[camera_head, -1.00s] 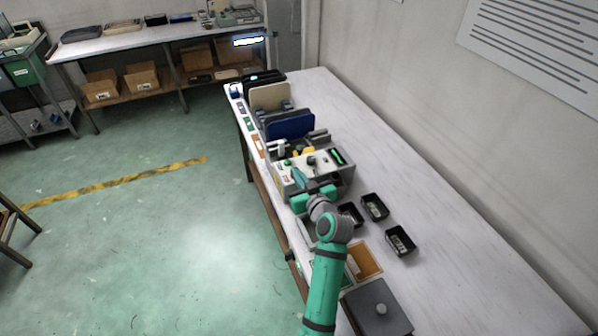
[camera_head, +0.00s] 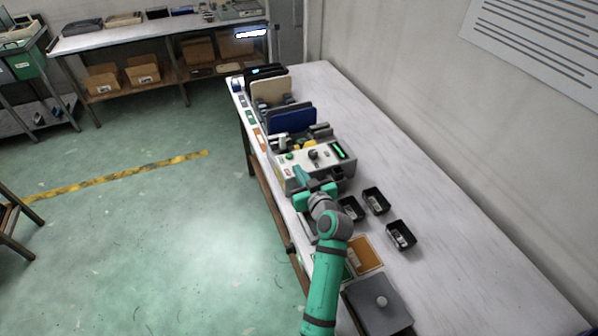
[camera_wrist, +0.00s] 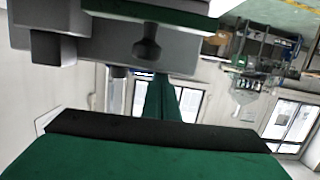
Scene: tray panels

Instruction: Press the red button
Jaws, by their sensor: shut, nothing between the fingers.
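The grey control panel box (camera_head: 325,156) stands on the long white table. My gripper (camera_head: 301,173) is shut and empty, at the near left side of the box, close to the red patch. I cannot tell whether it touches. In the wrist view, grey parts fill the top, and no red button shows.
Small black bins (camera_head: 375,201) stand right of my arm. An orange tray (camera_head: 366,254) and a grey lidded box (camera_head: 378,304) lie nearer. Upright panels, one blue (camera_head: 293,120), stand behind the control panel. The table's right side is clear.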

